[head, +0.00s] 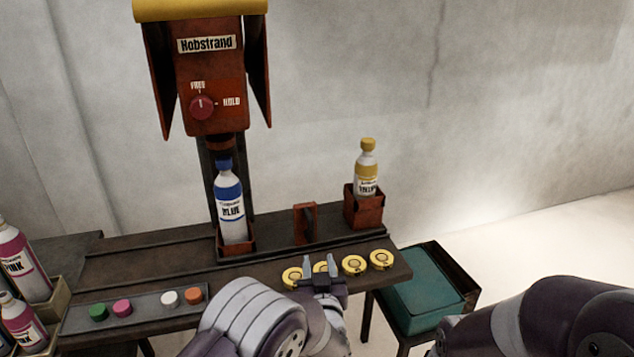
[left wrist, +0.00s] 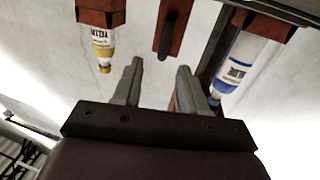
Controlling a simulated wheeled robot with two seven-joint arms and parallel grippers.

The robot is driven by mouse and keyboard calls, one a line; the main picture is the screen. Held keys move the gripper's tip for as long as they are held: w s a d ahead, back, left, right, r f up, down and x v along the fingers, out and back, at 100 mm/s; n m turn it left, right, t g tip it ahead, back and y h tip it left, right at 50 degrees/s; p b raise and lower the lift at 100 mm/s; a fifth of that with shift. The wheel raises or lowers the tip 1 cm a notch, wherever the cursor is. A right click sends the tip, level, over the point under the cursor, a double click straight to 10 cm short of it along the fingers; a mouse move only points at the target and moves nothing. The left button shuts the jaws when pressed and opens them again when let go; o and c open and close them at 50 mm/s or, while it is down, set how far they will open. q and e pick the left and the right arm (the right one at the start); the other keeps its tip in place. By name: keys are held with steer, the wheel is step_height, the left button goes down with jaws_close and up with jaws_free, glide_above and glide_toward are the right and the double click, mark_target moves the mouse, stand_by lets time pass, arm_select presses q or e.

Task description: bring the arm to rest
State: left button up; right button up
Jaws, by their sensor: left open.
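My left gripper (head: 321,268) is open and empty above the front edge of the dark bench (head: 170,262), in front of the yellow discs. In the left wrist view its two fingers (left wrist: 158,85) stand apart with nothing between them. My right arm comes in at the lower right of the head view, but its gripper is out of view.
A red machine (head: 205,75) stands over a blue-capped bottle (head: 231,212). A yellow-capped bottle (head: 367,175) sits in a red holder. Several yellow discs (head: 354,265) lie near my gripper. Pink bottles (head: 22,262) stand left; a teal-topped stand (head: 420,298) is right.

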arm_select(q)
steer(key=s+d+f+m+g+h, duration=0.1)
steer(key=s+f+m+g+h, duration=0.25)
steer(key=s+f+g, duration=0.65)
steer(key=s+a+g, duration=0.5)
steer(key=s+a, duration=0.3)
steer(key=s, duration=0.1)
steer(key=s+a+r+n+g+y, duration=0.2)
steer(key=s+a+r, duration=0.3)
steer(key=s+a, duration=0.5)
step_height(320, 180, up, 13)
steer(key=w+a+p, duration=0.1)
steer(key=p, duration=1.1)
steer(key=shift+w+a+r+t, duration=0.15)
steer(key=shift+w+a+t, duration=0.15)
steer(key=shift+a, duration=0.1)
